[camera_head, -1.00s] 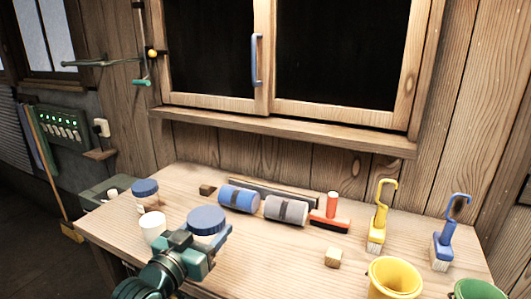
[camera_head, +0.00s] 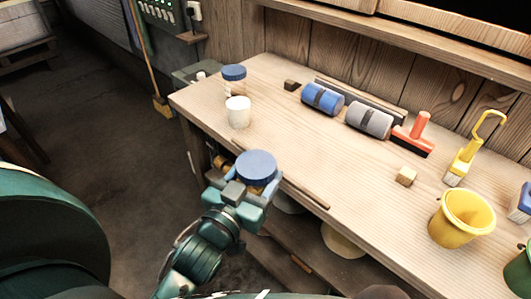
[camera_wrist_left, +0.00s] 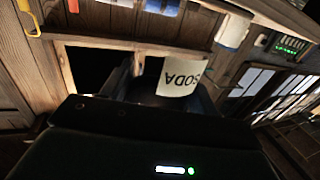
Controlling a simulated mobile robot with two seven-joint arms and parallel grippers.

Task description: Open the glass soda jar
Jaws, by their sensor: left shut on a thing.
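The glass soda jar has a round blue lid (camera_head: 256,167), which is on the jar. My left gripper (camera_head: 245,187) is shut around the jar below the lid. It holds the jar upright at the front edge of the workbench, apart from the other items. In the head view the gripper and lid hide most of the jar body. In the left wrist view the jar's pale SODA label (camera_wrist_left: 183,77) shows upside down between the dark fingers. My right gripper is not in view.
The front middle is clear.

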